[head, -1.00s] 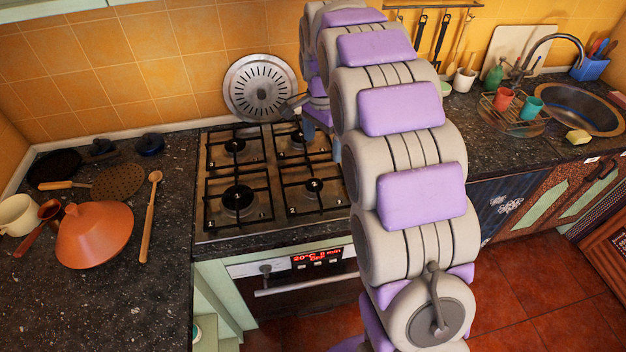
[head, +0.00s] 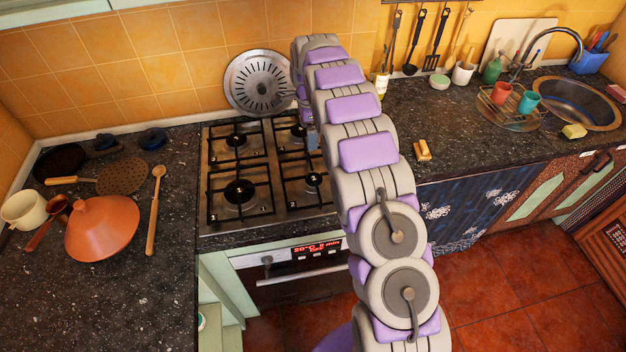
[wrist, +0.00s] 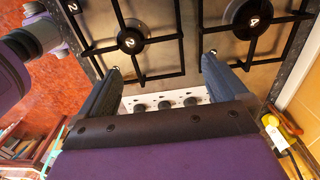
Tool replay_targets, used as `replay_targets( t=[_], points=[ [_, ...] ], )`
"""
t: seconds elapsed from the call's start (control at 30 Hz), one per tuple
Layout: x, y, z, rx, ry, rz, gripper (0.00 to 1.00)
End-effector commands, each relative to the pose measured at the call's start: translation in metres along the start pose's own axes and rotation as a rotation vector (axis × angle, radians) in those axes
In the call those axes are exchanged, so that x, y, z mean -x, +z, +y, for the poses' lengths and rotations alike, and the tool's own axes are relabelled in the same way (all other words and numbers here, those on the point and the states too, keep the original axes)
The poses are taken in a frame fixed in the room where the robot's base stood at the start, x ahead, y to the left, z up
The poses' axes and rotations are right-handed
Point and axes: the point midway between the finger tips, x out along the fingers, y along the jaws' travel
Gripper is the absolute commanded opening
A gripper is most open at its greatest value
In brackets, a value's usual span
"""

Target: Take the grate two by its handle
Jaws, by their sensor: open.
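The grate at burner two (wrist: 165,38) is a black bar frame on the hob. It shows at the front right of the hob in the head view (head: 292,182), partly behind my arm. I cannot pick out a separate handle, nor tell the gap between fingertips and bars. In the head view my arm hides most of the gripper.
Burner four (wrist: 253,24) lies beside burner two. A white strip with several dark knobs (wrist: 165,104) shows between my fingers. A slotted metal disc (head: 258,83) leans on the wall. An orange tagine lid (head: 103,228) stands on the left counter, a yellow object (head: 422,150) on the right.

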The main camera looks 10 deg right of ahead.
Motion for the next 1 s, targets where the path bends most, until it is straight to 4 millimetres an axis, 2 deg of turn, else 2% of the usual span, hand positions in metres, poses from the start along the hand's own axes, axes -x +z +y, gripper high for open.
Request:
replay_targets(
  t=[0.1, 0.3, 0.63, 0.9, 1.0],
  points=[
    [-0.026, -0.001, 0.001, -0.001, 0.005, 0.0, 1.0],
    [-0.06, -0.001, 0.001, 0.0, 0.003, 0.0, 1.0],
    [-0.079, 0.0, 0.0, 0.0, 0.001, -0.001, 1.0],
    [-0.116, 0.0, -0.003, 0.0, 0.002, 0.0, 1.0],
    [-0.123, 0.0, -0.002, 0.0, 0.003, 0.0, 1.0]
  ],
)
